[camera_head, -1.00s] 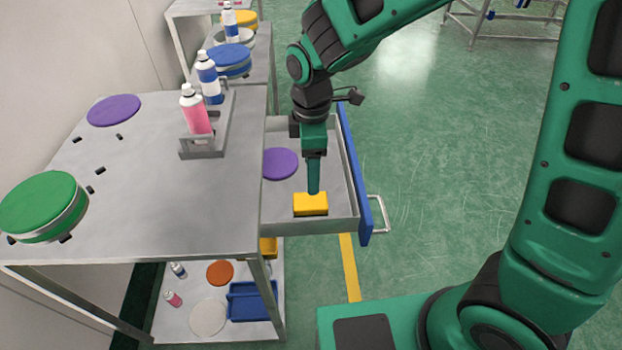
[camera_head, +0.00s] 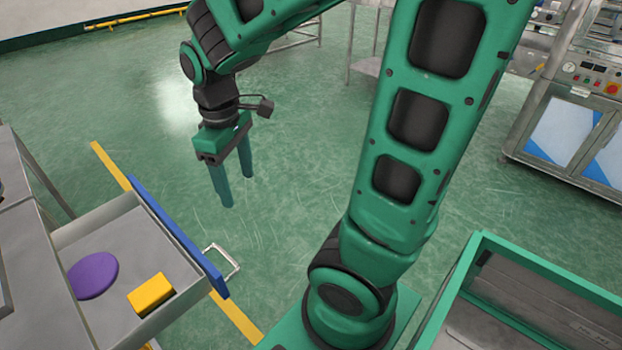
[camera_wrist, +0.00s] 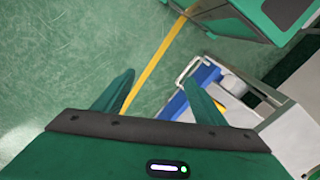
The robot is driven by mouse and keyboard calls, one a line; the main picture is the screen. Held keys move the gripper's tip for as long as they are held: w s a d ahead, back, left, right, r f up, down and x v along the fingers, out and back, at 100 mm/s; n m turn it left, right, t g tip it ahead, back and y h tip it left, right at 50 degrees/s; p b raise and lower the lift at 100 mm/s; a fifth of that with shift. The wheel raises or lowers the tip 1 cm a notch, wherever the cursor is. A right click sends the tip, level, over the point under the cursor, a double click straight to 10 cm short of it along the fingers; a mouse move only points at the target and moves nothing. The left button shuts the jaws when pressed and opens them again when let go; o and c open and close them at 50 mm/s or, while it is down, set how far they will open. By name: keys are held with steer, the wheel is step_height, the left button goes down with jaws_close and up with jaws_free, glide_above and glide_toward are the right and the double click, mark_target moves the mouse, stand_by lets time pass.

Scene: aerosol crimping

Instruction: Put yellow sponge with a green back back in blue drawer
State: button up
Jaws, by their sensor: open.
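The yellow sponge (camera_head: 150,294) lies in the open blue-fronted drawer (camera_head: 180,236), near its front side. No green back shows on it from here. My gripper (camera_head: 237,188) is open and empty, with its two fingers apart and pointing down. It hangs over the green floor, outside the drawer and beyond its blue front, clear of the sponge. In the wrist view the open fingers (camera_wrist: 162,82) show, with the drawer's blue front (camera_wrist: 203,78) partly hidden behind the right finger.
A purple disc (camera_head: 93,275) lies in the drawer beside the sponge. The drawer's metal handle (camera_head: 226,262) sticks out toward the floor. The grey table (camera_head: 25,262) is at the left edge. A green-framed bin (camera_head: 540,262) is at the lower right. Floor around my gripper is clear.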

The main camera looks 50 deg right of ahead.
steer(key=s+d+r+m, duration=0.1)
steer(key=s+d+m, duration=0.9)
steer(key=s, duration=0.4)
steer(key=shift+s+d+m, duration=0.15)
steer(key=shift+s+m, duration=0.2)
steer(key=shift+m, duration=0.25)
steer(key=shift+r, duration=0.1)
